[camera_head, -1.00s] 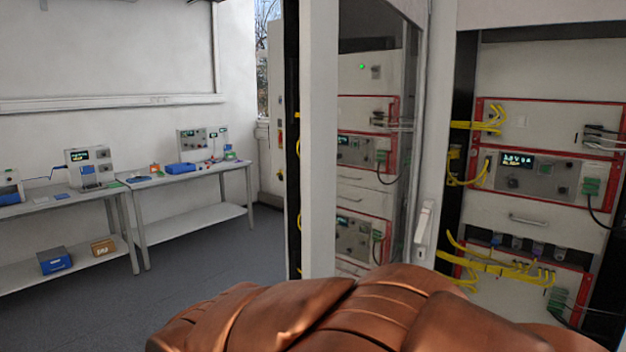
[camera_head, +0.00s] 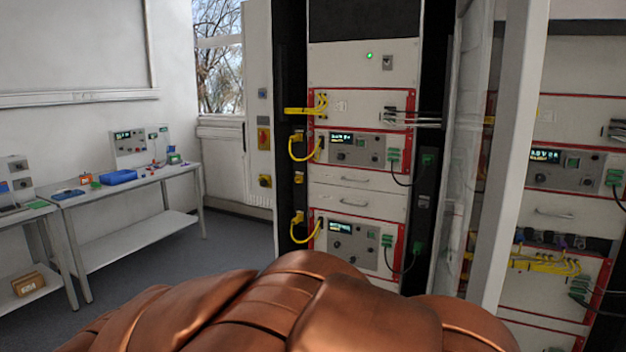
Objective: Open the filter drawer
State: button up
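In the head camera view, a pale drawer front (camera_head: 357,188) with a bar handle is in the left rack, between two red-edged instrument units. It looks shut, flush with the panels around it. A similar drawer front (camera_head: 552,222) with a handle shows in the right rack and also looks shut. I see no label telling which of them is the filter drawer. My gripper is not in view.
A glazed door with a white frame (camera_head: 517,150) stands between the racks. Yellow and dark cables hang in front of the units. Workbenches (camera_head: 130,187) with instruments and a blue tray (camera_head: 118,177) stand at the left. Grey floor (camera_head: 160,270) is free between the benches and racks.

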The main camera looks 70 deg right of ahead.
aim_at(381, 181)
jog(key=i, duration=0.7)
jog(key=z, duration=2.35)
jog(key=i, duration=1.7)
